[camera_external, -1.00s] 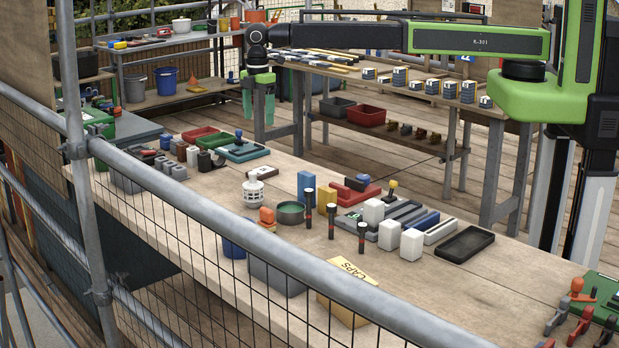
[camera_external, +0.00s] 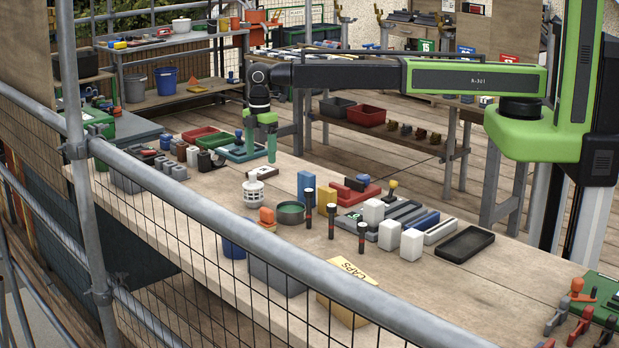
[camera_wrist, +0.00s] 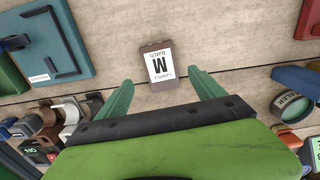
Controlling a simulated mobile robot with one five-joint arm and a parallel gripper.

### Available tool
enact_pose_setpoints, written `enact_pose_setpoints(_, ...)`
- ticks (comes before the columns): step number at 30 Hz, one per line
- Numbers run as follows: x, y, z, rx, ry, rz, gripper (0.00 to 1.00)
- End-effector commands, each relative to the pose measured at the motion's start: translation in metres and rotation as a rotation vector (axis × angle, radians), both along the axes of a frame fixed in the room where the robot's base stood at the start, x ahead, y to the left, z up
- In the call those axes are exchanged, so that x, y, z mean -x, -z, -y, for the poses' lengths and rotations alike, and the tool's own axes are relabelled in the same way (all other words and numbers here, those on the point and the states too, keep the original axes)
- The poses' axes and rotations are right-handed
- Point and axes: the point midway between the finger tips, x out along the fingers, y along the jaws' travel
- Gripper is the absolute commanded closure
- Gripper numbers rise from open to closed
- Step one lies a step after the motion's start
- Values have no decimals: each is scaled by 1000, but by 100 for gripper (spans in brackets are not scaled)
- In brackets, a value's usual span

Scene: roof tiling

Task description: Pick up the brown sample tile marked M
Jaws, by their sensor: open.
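The brown sample tile (camera_wrist: 146,48) lies on the pale wooden bench top, with a white label reading M facing up in the wrist view. In the external view my gripper (camera_external: 271,149) points down over the bench, seen nearly side-on. I cannot tell its exact height above the tile.
A round green tin (camera_wrist: 292,106) and a red item (camera_wrist: 308,20) lie to the right.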

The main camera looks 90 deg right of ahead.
Motion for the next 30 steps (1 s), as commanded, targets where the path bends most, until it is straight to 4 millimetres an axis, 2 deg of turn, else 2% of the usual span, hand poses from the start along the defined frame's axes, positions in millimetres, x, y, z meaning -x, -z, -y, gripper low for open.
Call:
enact_pose_setpoints(2,0,0,0,0,0,0,22)
enact_pose_setpoints(5,1,10,0,0,0,0,22)
enact_pose_setpoints(12,2,51,-1,0,0,0,22)
enact_pose_setpoints(20,2,50,-1,0,0,0,22)
enact_pose_setpoints(23,2,49,-1,0,0,0,32)
enact_pose_setpoints(30,2,50,-1,0,0,0,64)
